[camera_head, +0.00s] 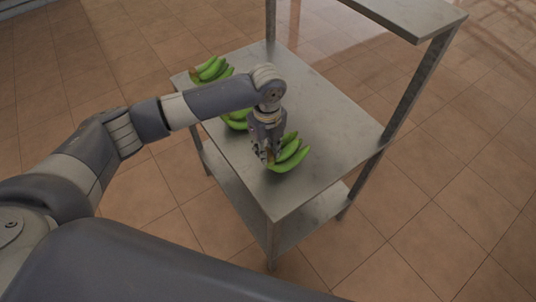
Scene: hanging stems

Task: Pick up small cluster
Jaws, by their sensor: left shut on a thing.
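A small cluster of green bananas (288,156) is at the front part of the metal table (335,128). My left gripper (270,158) points down at the cluster's left end and is shut on it. The gripper hides that end of the cluster. I cannot tell whether the cluster touches the table top. My right gripper is not in view.
Another green banana cluster (212,70) lies at the table's far left corner. More green bananas (237,125) show partly behind my left arm. A raised metal shelf (415,12) on posts stands over the right back side. The table's right part is bare.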

